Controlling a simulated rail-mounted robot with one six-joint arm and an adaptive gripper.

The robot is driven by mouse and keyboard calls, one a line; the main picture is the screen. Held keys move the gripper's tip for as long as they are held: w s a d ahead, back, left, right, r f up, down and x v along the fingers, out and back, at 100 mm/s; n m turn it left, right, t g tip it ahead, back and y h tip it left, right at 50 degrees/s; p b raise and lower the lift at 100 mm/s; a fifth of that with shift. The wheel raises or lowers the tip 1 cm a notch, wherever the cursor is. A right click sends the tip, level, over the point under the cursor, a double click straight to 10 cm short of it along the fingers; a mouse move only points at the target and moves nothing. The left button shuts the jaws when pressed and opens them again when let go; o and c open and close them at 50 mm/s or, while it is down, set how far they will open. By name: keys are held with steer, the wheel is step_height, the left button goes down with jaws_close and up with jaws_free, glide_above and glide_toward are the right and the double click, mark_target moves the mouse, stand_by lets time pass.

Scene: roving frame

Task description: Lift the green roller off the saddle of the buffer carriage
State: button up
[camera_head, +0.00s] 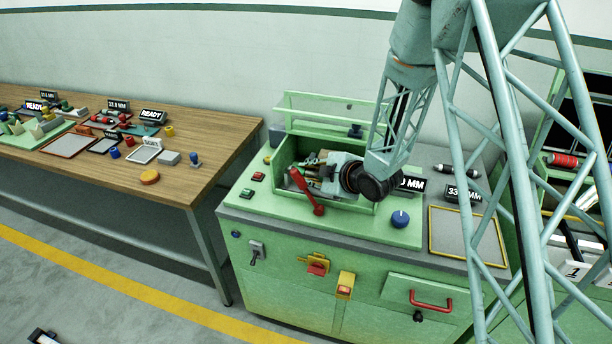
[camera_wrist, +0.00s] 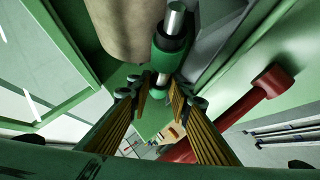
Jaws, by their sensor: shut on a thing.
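The green roller (camera_wrist: 172,55) shows in the wrist view as a short green cylinder with a bright metal shaft, at the top centre. My gripper (camera_wrist: 158,88) has its two fingers closed on the roller's near end. In the head view my gripper (camera_head: 312,176) reaches down into the green open-topped housing of the machine (camera_head: 285,205), and I cannot make out the roller there. The saddle is not clearly visible, so I cannot tell whether the roller touches it.
A red lever (camera_head: 306,192) stands close beside my gripper; its knob (camera_wrist: 272,80) shows at right in the wrist view. A beige cylinder (camera_wrist: 125,25) is close to the roller. Housing walls surround the gripper. A blue knob (camera_head: 400,218) sits in front; a wooden table (camera_head: 200,165) stands left.

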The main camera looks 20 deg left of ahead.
mark_target(305, 174)
steer(key=shift+r+p, duration=0.3)
steer(key=shift+r, duration=4.05)
